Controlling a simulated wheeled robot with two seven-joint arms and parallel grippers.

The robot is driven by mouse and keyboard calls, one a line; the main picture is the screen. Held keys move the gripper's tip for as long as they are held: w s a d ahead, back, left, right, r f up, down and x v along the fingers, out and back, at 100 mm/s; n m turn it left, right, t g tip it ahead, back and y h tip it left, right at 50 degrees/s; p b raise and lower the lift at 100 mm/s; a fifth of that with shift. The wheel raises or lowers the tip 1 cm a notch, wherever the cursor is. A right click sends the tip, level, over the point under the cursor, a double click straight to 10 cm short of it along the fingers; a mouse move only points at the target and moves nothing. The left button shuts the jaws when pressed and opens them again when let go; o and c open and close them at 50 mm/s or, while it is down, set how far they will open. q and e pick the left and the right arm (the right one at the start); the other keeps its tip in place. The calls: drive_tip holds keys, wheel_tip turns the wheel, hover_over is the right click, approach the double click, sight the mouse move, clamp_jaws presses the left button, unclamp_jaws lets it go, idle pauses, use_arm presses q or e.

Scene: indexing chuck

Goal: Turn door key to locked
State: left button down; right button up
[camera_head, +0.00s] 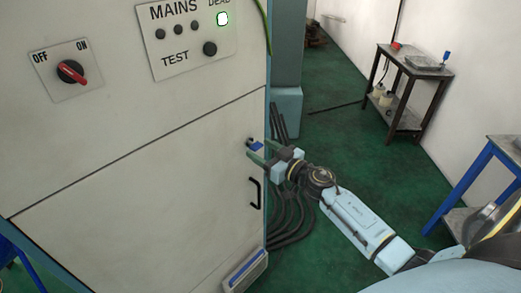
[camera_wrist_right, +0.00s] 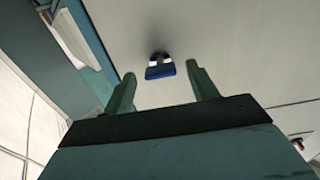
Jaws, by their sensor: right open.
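The door key, with a blue head (camera_head: 256,146), sits in the lock near the right edge of the cabinet door (camera_head: 150,200). In the right wrist view the blue key head (camera_wrist_right: 160,71) lies ahead of my gripper, between the lines of the two fingers. My right gripper (camera_head: 254,150) is at the key in the head view. Its green fingers are open, one on each side of the key head, and it also shows in the right wrist view (camera_wrist_right: 160,87). I cannot tell whether a finger touches the key. My left gripper is out of view.
A black door handle (camera_head: 254,193) is just below the key. Above are a red rotary switch (camera_head: 71,72) marked OFF and ON and a MAINS panel (camera_head: 190,35). Black cables (camera_head: 290,215) lie beside the cabinet. A side table (camera_head: 415,70) and a blue-framed bench (camera_head: 470,180) stand right.

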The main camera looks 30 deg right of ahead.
drive_tip(key=shift+w+a, duration=0.15)
drive_tip(key=shift+w, duration=0.4)
drive_tip(key=c, duration=1)
